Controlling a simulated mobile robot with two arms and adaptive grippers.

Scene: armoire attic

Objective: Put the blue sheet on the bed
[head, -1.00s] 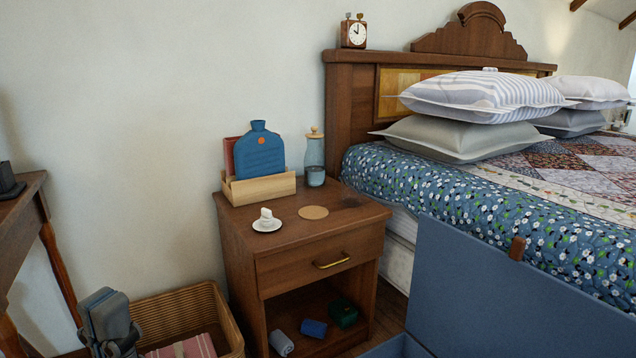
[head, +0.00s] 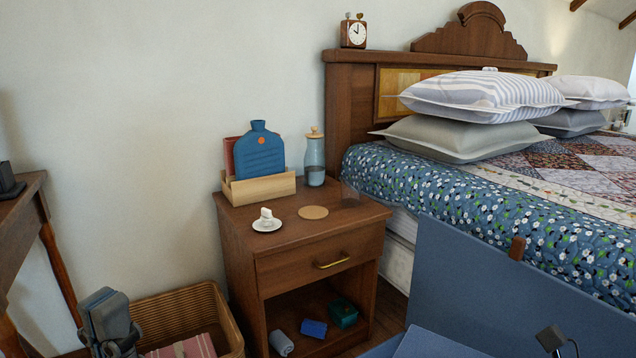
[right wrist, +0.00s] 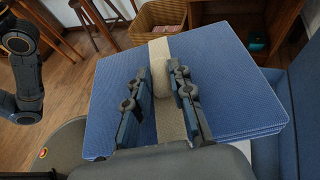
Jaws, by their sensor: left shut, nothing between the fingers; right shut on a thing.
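The folded blue sheet (right wrist: 225,75), with a beige band around it, fills the middle of the right wrist view. My right gripper (right wrist: 163,82) is shut on its beige band. In the head view a blue surface that looks like the sheet (head: 430,344) shows at the bottom edge, beside part of my right gripper (head: 552,338). The bed (head: 480,205), with a floral quilt, stands at the right. My left gripper (head: 112,325) is shut and empty at the lower left, near the basket.
An open blue chest lid (head: 500,285) stands between me and the bed. A wicker basket (head: 215,310) is on the floor. Pillows (head: 460,138) lie at the bed's head.

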